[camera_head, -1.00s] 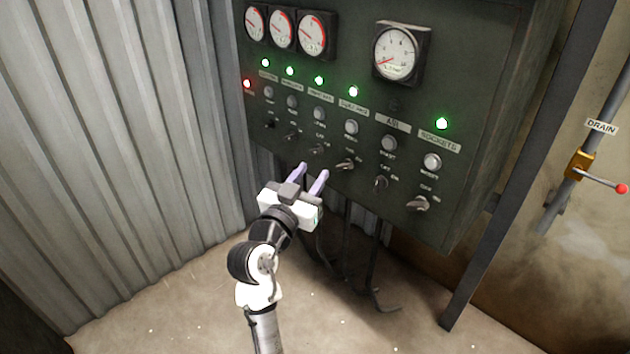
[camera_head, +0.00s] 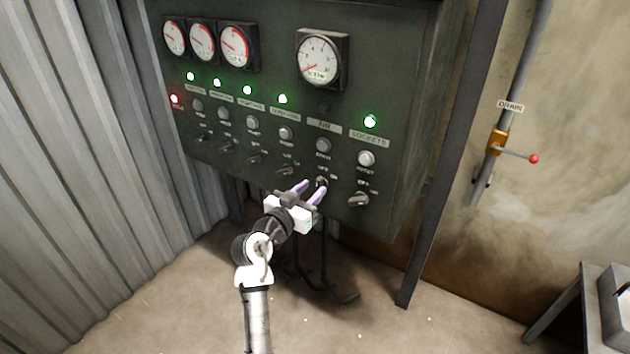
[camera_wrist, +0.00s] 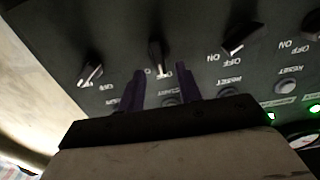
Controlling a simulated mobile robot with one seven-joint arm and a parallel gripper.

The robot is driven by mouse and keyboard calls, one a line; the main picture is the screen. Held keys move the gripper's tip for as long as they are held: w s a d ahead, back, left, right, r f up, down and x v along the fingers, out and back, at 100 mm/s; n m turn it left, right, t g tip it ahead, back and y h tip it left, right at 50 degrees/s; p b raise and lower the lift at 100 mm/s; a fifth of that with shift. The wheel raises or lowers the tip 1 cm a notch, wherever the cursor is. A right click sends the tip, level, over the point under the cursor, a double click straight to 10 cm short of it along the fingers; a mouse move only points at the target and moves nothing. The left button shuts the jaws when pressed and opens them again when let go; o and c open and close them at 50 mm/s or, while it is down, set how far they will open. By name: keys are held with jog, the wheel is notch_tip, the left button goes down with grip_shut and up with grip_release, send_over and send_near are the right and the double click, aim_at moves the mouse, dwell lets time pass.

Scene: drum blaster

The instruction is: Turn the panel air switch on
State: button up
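The dark green control panel (camera_head: 270,60) carries a row of rotary switches. The air switch (camera_head: 321,182) sits below the AIR label (camera_head: 324,125) and its round button (camera_head: 323,145); the lamp above the label (camera_head: 323,107) is dark. My gripper (camera_head: 313,186) is at this switch, its two purple fingers apart. In the wrist view, the air switch (camera_wrist: 158,55) stands about upright in the gap just beyond the fingertips of my gripper (camera_wrist: 160,70), while its neighbours are slanted. I cannot tell whether a finger touches it. Nothing is held.
The sockets switch (camera_head: 358,199) is close on the right, another switch (camera_head: 286,170) on the left. Several lamps are green and one (camera_head: 174,99) is red. A DRAIN pipe with a red-knobbed lever (camera_head: 533,158) is at right. Ribbed metal wall (camera_head: 70,150) is at left.

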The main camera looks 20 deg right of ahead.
aim_at(320, 185)
jog(key=shift+x, duration=1.4)
jog(key=shift+c, duration=0.3)
jog(key=c, duration=0.6)
jog(key=shift+f, duration=0.1)
jog(key=shift+c, duration=0.2)
